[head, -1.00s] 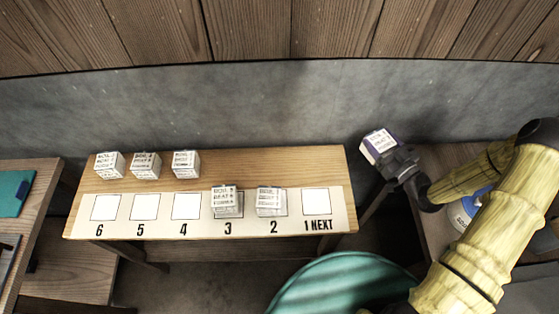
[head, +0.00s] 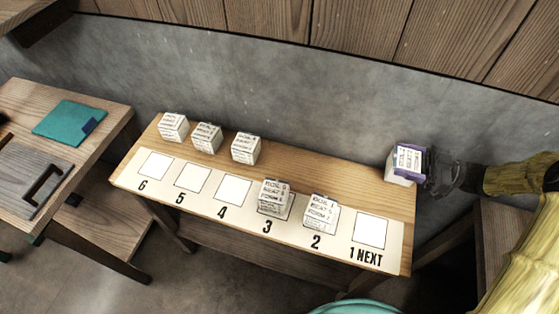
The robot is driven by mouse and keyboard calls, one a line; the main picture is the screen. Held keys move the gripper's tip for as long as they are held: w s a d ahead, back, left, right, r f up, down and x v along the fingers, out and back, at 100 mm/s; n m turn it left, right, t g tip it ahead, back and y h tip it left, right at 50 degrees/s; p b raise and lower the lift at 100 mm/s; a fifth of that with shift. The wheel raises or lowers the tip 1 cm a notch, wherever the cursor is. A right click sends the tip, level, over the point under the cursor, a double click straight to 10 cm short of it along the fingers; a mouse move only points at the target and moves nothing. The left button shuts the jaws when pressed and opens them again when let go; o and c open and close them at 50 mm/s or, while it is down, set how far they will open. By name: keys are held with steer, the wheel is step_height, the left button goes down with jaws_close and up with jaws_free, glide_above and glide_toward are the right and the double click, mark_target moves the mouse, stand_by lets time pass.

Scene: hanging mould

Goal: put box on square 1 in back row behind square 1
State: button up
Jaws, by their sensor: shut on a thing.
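A small white box (head: 407,163) with printed text is held in my gripper (head: 428,168), which is shut on it. It is at the right end of the wooden bench (head: 330,170), near the back row area behind square 1. Whether it touches the bench top cannot be told. Square 1 (head: 370,229), marked "1 NEXT", is empty. Boxes stand on square 3 (head: 274,198) and square 2 (head: 320,212). Three boxes stand in the back row, behind square 6 (head: 173,127), square 5 (head: 206,137) and square 4 (head: 245,148).
Squares 4, 5 and 6 are empty. The back row behind squares 2 and 3 is clear. A grey wall (head: 300,95) rises behind the bench. A side table (head: 100,100) with a teal book (head: 70,121) stands at left. A teal round thing (head: 355,307) is at the bottom edge.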

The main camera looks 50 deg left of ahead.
steer(key=shift+f+p, duration=0.35)
steer(key=shift+f, duration=2.75)
steer(key=shift+f, duration=1.85)
steer(key=shift+f, duration=0.2)
steer(key=o, duration=1.2)
steer(key=shift+r, duration=0.1)
